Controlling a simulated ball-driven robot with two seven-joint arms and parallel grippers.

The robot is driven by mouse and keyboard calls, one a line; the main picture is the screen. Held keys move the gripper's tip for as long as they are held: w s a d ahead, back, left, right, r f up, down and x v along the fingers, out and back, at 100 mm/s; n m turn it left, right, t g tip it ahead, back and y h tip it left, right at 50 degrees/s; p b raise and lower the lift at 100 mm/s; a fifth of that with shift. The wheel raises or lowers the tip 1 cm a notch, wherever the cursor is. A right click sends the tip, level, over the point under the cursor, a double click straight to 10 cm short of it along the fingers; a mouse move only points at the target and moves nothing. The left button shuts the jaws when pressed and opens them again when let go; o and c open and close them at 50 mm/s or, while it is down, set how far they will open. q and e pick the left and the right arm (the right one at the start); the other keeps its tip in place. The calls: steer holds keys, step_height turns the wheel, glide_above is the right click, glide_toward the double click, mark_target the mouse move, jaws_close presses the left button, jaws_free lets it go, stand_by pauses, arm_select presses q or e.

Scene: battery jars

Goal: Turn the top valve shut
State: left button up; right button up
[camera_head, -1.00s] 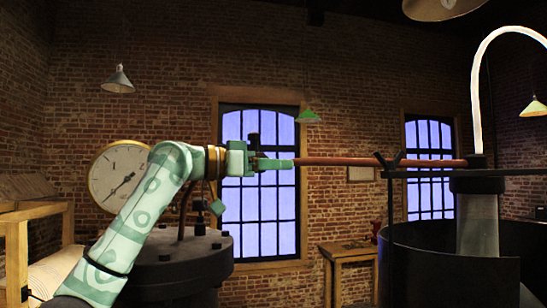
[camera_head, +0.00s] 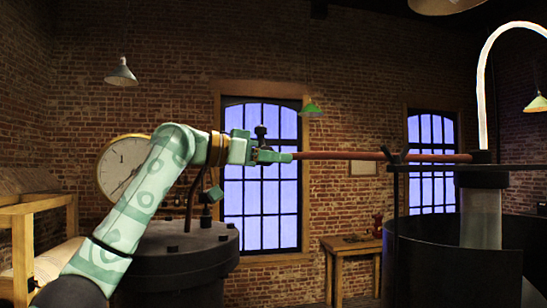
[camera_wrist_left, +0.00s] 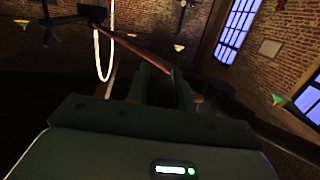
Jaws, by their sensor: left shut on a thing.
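The top valve (camera_head: 260,131) is a small dark fitting on the red-brown horizontal pipe (camera_head: 385,156) in the head view. Its knob stands up just above my left gripper (camera_head: 284,157). My left gripper comes in from the left at pipe height, and its fingers are shut on the valve's handle, which they largely hide. In the left wrist view the fingers (camera_wrist_left: 165,90) reach forward from the palm, and the pipe (camera_wrist_left: 140,52) runs away to the upper left beyond them. My right gripper is not in view.
A dark drum (camera_head: 180,262) with a lower valve (camera_head: 206,215) stands beneath my left arm. A pressure gauge (camera_head: 115,165) is partly behind the arm. A large dark vat (camera_head: 440,262) with a glass cylinder (camera_head: 480,215) stands at right. A wooden table (camera_head: 350,244) stands by the window.

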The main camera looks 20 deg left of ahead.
arm_select(q)
steer(key=shift+f+g+y, duration=0.3)
steer(key=shift+g+y, duration=0.8)
steer(key=shift+y, duration=0.1)
steer(key=shift+a+f+m+g+y, duration=0.1)
steer(key=shift+f+m+g+y, duration=0.3)
steer(key=shift+g+y, duration=0.45)
steer(key=shift+f, duration=0.1)
steer(key=o, duration=0.9)
steer(key=shift+o, duration=0.2)
steer(key=shift+w, duration=0.15)
steer(key=v, duration=1.6)
steer(key=shift+d+r, duration=0.2)
steer(key=shift+r, duration=0.05)
